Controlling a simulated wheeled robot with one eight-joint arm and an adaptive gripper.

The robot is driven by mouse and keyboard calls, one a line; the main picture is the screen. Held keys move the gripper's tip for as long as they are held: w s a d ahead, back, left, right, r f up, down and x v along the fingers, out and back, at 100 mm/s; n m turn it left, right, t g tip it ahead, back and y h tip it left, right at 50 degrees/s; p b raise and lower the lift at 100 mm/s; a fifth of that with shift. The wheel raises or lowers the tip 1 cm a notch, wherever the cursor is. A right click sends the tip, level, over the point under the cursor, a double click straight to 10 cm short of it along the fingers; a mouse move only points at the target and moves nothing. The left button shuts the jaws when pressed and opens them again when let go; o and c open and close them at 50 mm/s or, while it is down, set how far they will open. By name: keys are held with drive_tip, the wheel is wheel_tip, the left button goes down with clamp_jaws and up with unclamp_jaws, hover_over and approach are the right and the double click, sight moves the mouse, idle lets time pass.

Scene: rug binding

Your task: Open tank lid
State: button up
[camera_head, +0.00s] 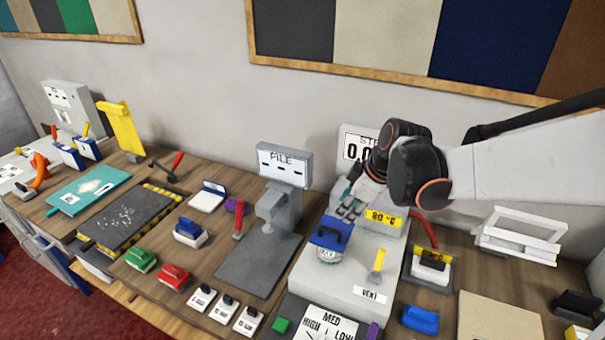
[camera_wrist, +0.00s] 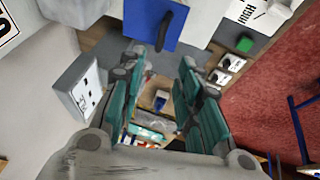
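The tank lid (camera_head: 327,233) is blue with a dark handle (camera_head: 333,228). It sits shut over a small whitish tank (camera_head: 329,256) on the front of a grey machine. My gripper (camera_head: 351,207) is above and behind the lid, just to its right, and apart from it. In the wrist view the lid (camera_wrist: 142,22) is at the top, beyond the fingertips, with its handle (camera_wrist: 165,30) on the right side. My gripper's teal fingers (camera_wrist: 165,75) are spread with nothing between them.
The grey machine has a yellow lever (camera_head: 378,262) to the right of the tank and a yellow label (camera_head: 384,219) behind. A grey stand marked PILE (camera_head: 285,165) rises to the left. A gauge plate (camera_head: 328,322) lies in front. A blue block (camera_head: 420,319) is at right.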

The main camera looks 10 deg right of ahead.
sight(329, 228)
drive_tip(key=b+x, duration=0.2)
drive_tip(key=x, duration=1)
clamp_jaws()
